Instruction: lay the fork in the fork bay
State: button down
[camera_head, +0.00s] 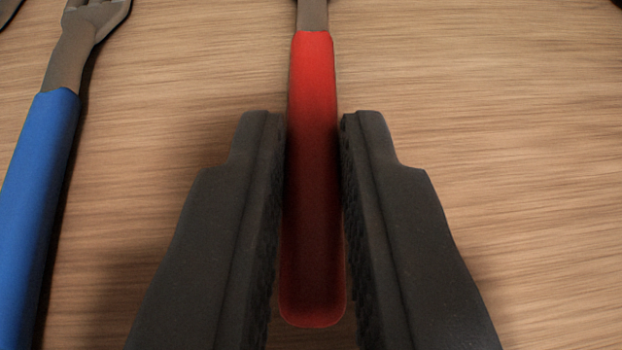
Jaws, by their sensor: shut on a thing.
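My gripper (314,125) is shut on the red handle (312,75) of a utensil, with one dark jaw on each side. The handle points away from me, and a grey metal neck (312,14) runs out at the top edge. The head of this utensil is out of frame, so I cannot tell its kind. To the left lies a fork with a blue handle (38,190); its grey head (97,10) shows the start of tines and is cut off at the top. The fork bay is not in view.
A wood-grain surface (480,110) fills the background, and its right side is mostly clear. Part of a dark object (8,8) shows at the top left corner. A tiny dark bit shows at the top right corner, too small to identify.

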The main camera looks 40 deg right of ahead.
jog(key=shift+f, duration=0.1)
jog(key=c, duration=1.8)
grip_release()
jog(key=shift+f, duration=0.1)
jog(key=o, duration=0.4)
jog(key=shift+a+b, duration=0.1)
jog(key=shift+b, duration=0.5)
jog(key=p+v, duration=0.1)
jog(key=v, duration=1.2)
jog(key=shift+s+a+f, duration=0.15)
jog(key=shift+s+a, duration=0.1)
jog(key=shift+a, duration=0.15)
